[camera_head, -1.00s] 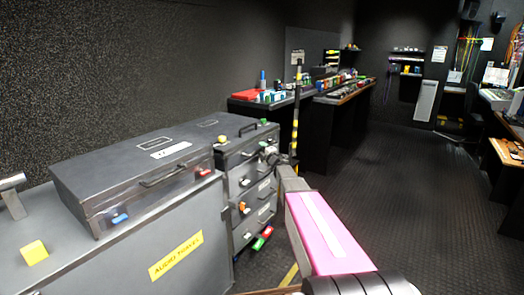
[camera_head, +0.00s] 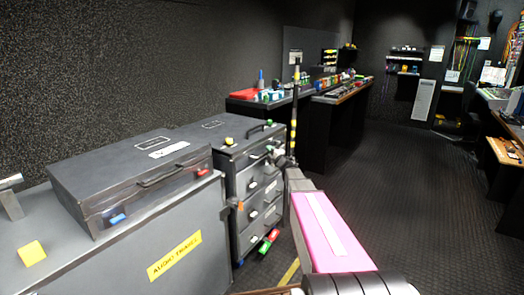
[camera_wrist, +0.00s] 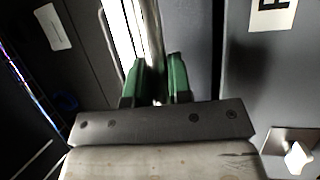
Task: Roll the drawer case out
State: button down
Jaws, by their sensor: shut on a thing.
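The drawer case (camera_head: 247,186) is a dark grey unit with several drawers and silver handles on its front. It stands just behind a grey case bearing a yellow label. My gripper (camera_head: 284,160) is at the upper part of its drawer front, at the end of my pink-panelled arm. In the wrist view, my gripper (camera_wrist: 155,84) has its green fingers shut around an upright, bright metal bar (camera_wrist: 150,35), which looks like a handle of the drawer case. The fingers hide where the bar joins the case.
A grey case (camera_head: 174,255) and a flat dark case on it (camera_head: 130,168) stand at left. A console desk (camera_head: 325,130) and a yellow-black pole (camera_head: 294,125) are behind. A red and green item (camera_head: 269,241) sits low by the drawers. The dark floor at right (camera_head: 400,200) is clear.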

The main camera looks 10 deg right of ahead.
jog(key=s+d, duration=1.6)
jog(key=c, duration=1.1)
grip_release()
jog(key=shift+o, duration=0.2)
jog(key=v, duration=1)
jog(key=shift+s+f, duration=0.15)
jog(key=shift+s, duration=0.2)
jog(key=shift+d, duration=0.15)
